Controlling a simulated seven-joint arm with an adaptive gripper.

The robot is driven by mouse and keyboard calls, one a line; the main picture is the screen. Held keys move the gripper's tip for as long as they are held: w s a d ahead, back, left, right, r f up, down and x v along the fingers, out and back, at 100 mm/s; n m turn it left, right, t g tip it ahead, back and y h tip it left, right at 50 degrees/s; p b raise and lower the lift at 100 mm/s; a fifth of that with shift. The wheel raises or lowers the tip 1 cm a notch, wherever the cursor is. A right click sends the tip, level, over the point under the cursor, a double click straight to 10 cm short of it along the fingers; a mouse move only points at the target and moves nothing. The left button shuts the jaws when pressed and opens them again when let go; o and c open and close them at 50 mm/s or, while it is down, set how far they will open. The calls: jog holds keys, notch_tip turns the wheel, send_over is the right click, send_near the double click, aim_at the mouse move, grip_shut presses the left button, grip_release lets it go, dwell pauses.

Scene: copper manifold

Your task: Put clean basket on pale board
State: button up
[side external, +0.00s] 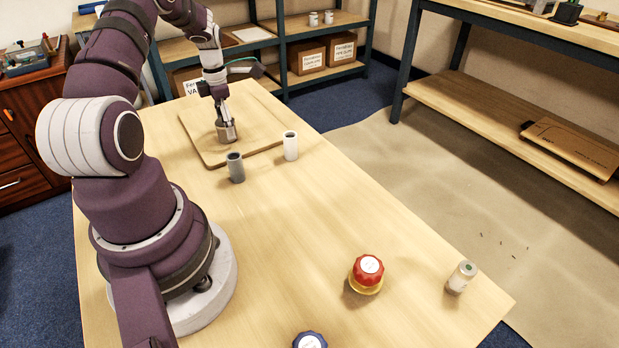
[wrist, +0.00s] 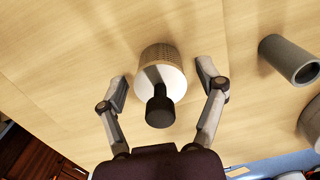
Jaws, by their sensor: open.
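The clean basket, a short metallic cylinder (side external: 227,132), stands upright on the pale board (side external: 194,143) towards the far end of the table. In the wrist view the basket (wrist: 158,55) shows a mesh side, a white end and a dark knob-like stem. My gripper (side external: 221,113) is over it in the side view. In the wrist view my gripper (wrist: 162,82) is open, with one finger on each side of the basket and a visible gap at both sides. The basket's far side is hidden.
A dark grey cylinder (side external: 236,168) and a white cylinder (side external: 290,146) stand near the board's front edge. A red-topped knob (side external: 367,271), a pale jar (side external: 461,277) and a blue cap (side external: 310,340) are nearer the front. The middle of the table is clear.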

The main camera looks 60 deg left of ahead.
notch_tip(320, 180, up, 12)
jog(key=shift+w+d+f, duration=0.1)
jog(key=shift+d, duration=0.05)
jog(key=w+d+r+m+t+y, duration=0.1)
jog(key=w+d+r+m, duration=0.15)
jog(key=d+m, duration=0.3)
jog(key=w+d+r+m, duration=0.1)
jog(key=d+r+m, duration=0.3)
jog(key=m, duration=0.2)
jog(key=s+d+m+t, duration=0.2)
jog(key=s+d+m, duration=0.1)
jog(key=d+m, duration=0.5)
jog(key=s+d+m+t+h, duration=0.1)
jog(key=s+d+m+t, duration=0.1)
jog(key=d+m, duration=0.7)
jog(key=s+m, duration=0.1)
jog(key=m, duration=0.5)
jog(key=shift+t, duration=0.3)
